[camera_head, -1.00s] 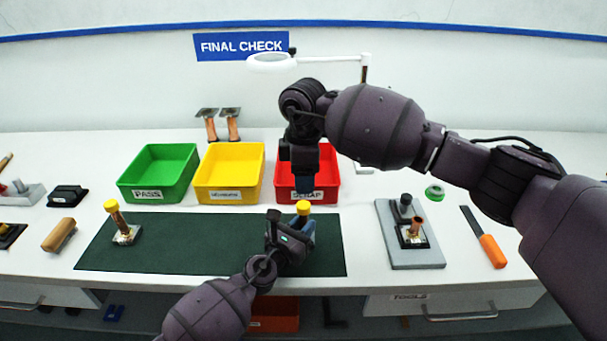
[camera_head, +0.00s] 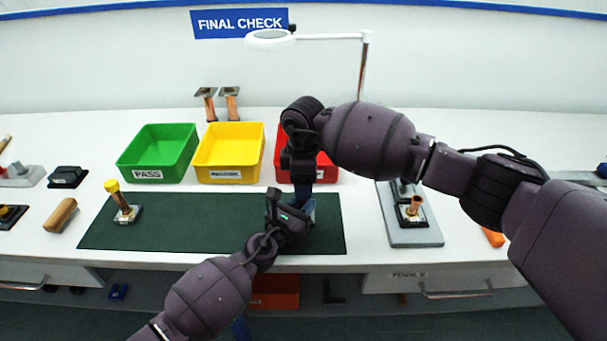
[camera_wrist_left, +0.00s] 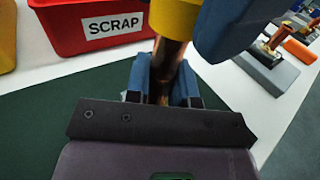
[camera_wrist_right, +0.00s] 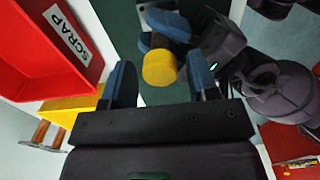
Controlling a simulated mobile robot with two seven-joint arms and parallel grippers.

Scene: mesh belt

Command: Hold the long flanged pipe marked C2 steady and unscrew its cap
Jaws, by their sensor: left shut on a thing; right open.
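My left gripper (camera_head: 299,217) is shut on a copper pipe (camera_wrist_left: 165,72) over the front right of the green mat. The pipe has a yellow cap (camera_wrist_left: 172,18) at its top. In the right wrist view the cap (camera_wrist_right: 160,68) lies between my right gripper's (camera_wrist_right: 163,80) two blue fingers, with a gap on each side. My right gripper (camera_head: 302,186) is open, pointing down just above the left one. In the head view the cap is hidden by the right gripper. No C2 mark is legible. The pipe's lower end is hidden.
A second copper pipe with a yellow cap (camera_head: 122,203) stands at the mat's (camera_head: 190,222) left. Green (camera_head: 157,155), yellow (camera_head: 228,155) and red SCRAP (camera_head: 327,165) bins stand behind the mat. A grey board (camera_head: 415,236) with a copper fitting is at right. The mat's middle is clear.

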